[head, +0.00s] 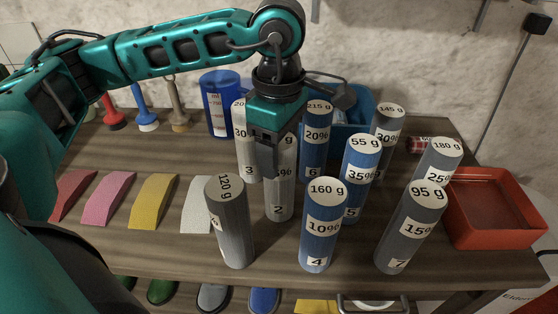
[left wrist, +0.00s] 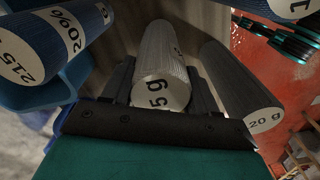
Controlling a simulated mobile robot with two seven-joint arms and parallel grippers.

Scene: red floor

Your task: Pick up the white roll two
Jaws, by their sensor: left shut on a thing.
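The white roll two (head: 279,200) stands upright on the wooden table, labelled 2, with its top hidden by my left gripper (head: 270,158). My left gripper comes down from above, its fingers around the upper part of the roll. In the left wrist view the roll (left wrist: 163,60) sits between the two dark fingers, its round label showing "5 g", and the left gripper (left wrist: 160,98) is shut on it. My right gripper does not show.
Grey roll 120 g (head: 232,225) stands front left, blue roll 160 g (head: 322,235) front right, close by. Other rolls stand behind and right. A red bin (head: 495,235) is at the right edge. Coloured curved blocks (head: 152,200) lie left.

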